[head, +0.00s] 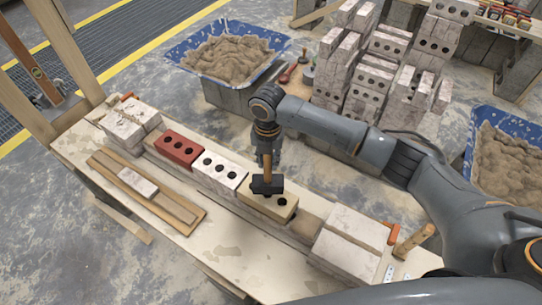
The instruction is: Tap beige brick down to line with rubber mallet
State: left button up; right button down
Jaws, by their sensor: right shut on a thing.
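The beige brick (268,203) lies on the mortar bed (307,222) on the bench, at the right end of a short row. A white brick (219,173) and a red brick (179,149) lie to its left. My right gripper (267,158) is shut on the wooden handle of the rubber mallet (267,184). The black mallet head is at the beige brick's top and hides part of it; I cannot tell whether they touch. My left gripper is not in view.
Pale blocks stand at the bench's left end (128,126) and right end (349,240). A wooden board with a small pale piece (137,182) lies in front of the row. Blue mortar tubs (190,45) and stacked bricks (385,60) stand behind.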

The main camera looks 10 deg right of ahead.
jog(key=shift+w+a+f+n, duration=0.1)
jog(key=shift+f+n, duration=0.1)
jog(key=shift+n, duration=0.3)
